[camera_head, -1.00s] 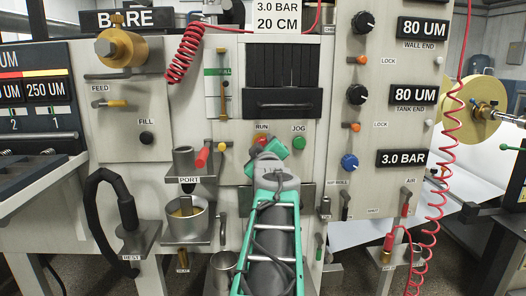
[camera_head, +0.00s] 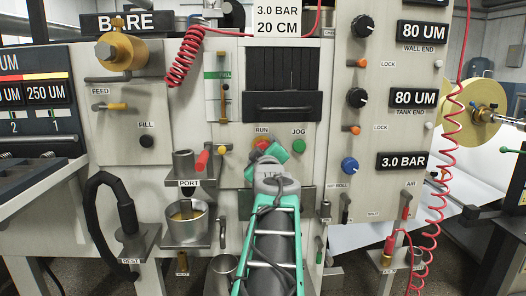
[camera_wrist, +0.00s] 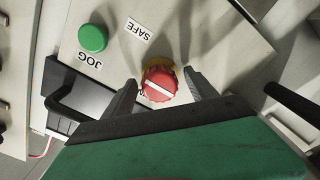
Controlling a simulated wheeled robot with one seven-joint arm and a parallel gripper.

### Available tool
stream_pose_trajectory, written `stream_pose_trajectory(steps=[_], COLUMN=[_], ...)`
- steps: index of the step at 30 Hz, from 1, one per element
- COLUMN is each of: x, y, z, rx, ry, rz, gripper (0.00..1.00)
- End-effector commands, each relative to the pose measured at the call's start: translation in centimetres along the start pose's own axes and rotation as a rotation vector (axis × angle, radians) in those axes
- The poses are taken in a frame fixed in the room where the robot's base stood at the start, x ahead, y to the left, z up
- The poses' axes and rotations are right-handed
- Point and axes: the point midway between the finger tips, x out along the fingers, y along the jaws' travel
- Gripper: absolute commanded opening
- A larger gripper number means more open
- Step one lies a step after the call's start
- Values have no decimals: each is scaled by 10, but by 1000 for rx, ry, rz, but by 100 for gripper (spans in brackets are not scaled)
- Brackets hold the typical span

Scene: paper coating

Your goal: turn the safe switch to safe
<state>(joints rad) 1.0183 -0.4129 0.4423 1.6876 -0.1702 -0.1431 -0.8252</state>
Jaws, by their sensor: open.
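The switch is a red round knob (camera_wrist: 159,86) with a white bar across its face, on a yellow base. It shows in the wrist view beside a white SAFE label (camera_wrist: 138,30); another label behind it is mostly hidden. My gripper (camera_wrist: 161,80) is open, with one dark finger on each side of the knob; I cannot tell whether either finger touches it. In the head view my gripper (camera_head: 267,152) is at the panel just below the RUN label (camera_head: 262,130) and hides most of the knob.
The PORT holder with a red-ended handle (camera_head: 203,160) juts out further left. A blue knob (camera_head: 349,165) and a coiled red hose (camera_head: 447,150) are to the right.

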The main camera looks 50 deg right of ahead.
Motion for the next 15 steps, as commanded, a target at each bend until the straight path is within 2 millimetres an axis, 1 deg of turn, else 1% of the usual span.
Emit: stream_pose_trajectory(steps=[2,9,12,15], x=[-10,-59,-71,-76], y=[3,3,2,0], z=[-2,-2,-1,0], rx=[-1,-1,-1,0], ry=[1,1,1,0], rz=[3,3,3,1], gripper=[67,67,67,67])
